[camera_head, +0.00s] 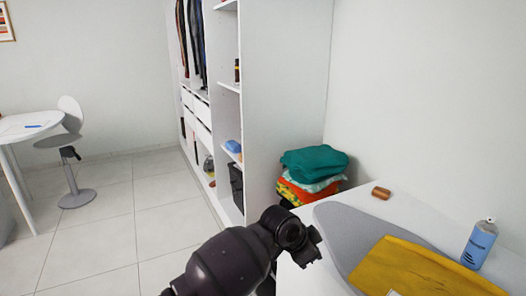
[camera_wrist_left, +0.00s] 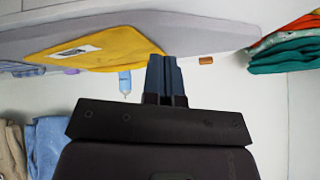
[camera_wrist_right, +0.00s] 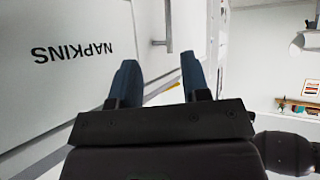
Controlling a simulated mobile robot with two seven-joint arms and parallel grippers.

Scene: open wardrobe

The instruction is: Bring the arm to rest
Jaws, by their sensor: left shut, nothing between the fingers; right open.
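My left gripper (camera_wrist_left: 163,78) shows in the left wrist view with its two blue fingers together and nothing between them. Beyond its tips are the grey ironing surface and the yellow folded cloth (camera_wrist_left: 100,48). My right gripper (camera_wrist_right: 160,75) shows in the right wrist view with its fingers spread apart and empty. It is beside a white panel (camera_wrist_right: 70,85) that reads NAPKINS upside down, with a grey handle near the tips. In the head view a dark link of my own arm (camera_head: 235,262) is at the bottom centre; I see no fingers there.
The white table (camera_head: 310,278) at right bears the grey board (camera_head: 345,232), yellow cloth (camera_head: 425,272), blue spray can (camera_head: 480,243) and brown block (camera_head: 381,193). Folded clothes (camera_head: 314,162) are stacked behind. The open wardrobe (camera_head: 285,90) stands at centre.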

